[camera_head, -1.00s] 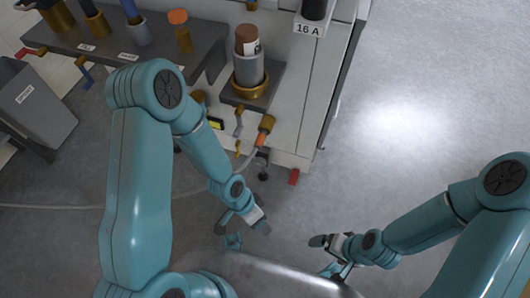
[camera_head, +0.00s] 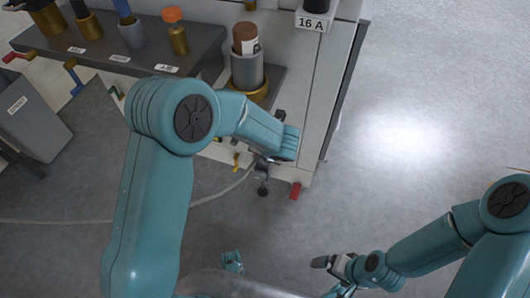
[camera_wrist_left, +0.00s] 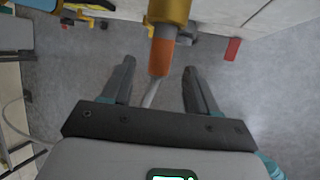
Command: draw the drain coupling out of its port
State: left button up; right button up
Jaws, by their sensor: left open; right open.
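The drain coupling, a brass body with an orange collar (camera_wrist_left: 161,56), shows at the top middle of the left wrist view. A pale hose (camera_wrist_left: 152,94) runs from its lower end. My left gripper (camera_wrist_left: 159,66) is open, with one finger on each side of the collar in that view. I see gaps on both sides and no clear contact. In the head view my left forearm and wrist hide the coupling and the left fingers; only the hose (camera_head: 222,193) shows. My right gripper (camera_head: 326,277) is open and empty over the floor, low in the head view.
The washer cabinet (camera_head: 308,120) stands above, with a 16 A label. A grey cylinder with a brown-capped bottle (camera_head: 246,65) sits on its ledge. A red foot (camera_wrist_left: 232,49) is right of the coupling. A grey bin (camera_head: 28,112) stands far left. The floor at right is clear.

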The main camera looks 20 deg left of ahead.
pick_arm(q)
jog(key=shift+b+x, duration=0.35)
jog(key=shift+x, duration=1.1)
grip_shut()
jog(key=s+b, duration=0.4)
jog(key=s, duration=0.5)
jog(key=shift+a+f, duration=0.2)
jog(key=shift+f, duration=0.25)
